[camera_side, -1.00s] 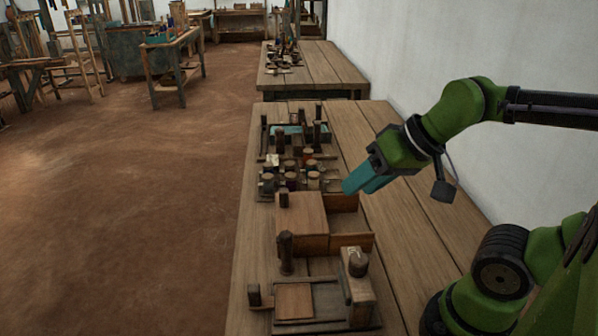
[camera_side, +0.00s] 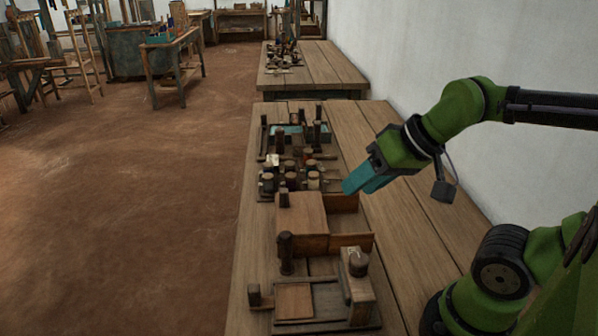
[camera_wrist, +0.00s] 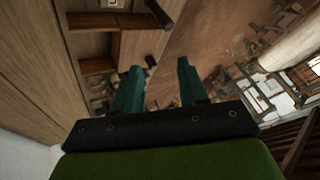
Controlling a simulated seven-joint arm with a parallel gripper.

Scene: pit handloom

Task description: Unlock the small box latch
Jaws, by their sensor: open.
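A wooden box (camera_side: 302,222) with a flat lid stands on the workbench in the side view, with open compartments on its right. Part of what looks like this box (camera_wrist: 135,45) shows at the top of the wrist view. A dark upright peg (camera_side: 286,252) stands at its front; I cannot tell whether it is the latch. My gripper (camera_side: 362,182) has teal fingers and hangs above and right of the box, apart from it. In the wrist view the two fingers (camera_wrist: 160,85) are apart with nothing between them.
A wooden fixture with a square panel (camera_side: 294,301) and a knobbed block (camera_side: 357,285) is at the near end of the bench. Several small jars (camera_side: 292,178) stand behind the box. The bench's right side (camera_side: 405,215) is bare, beside a white wall (camera_side: 450,50).

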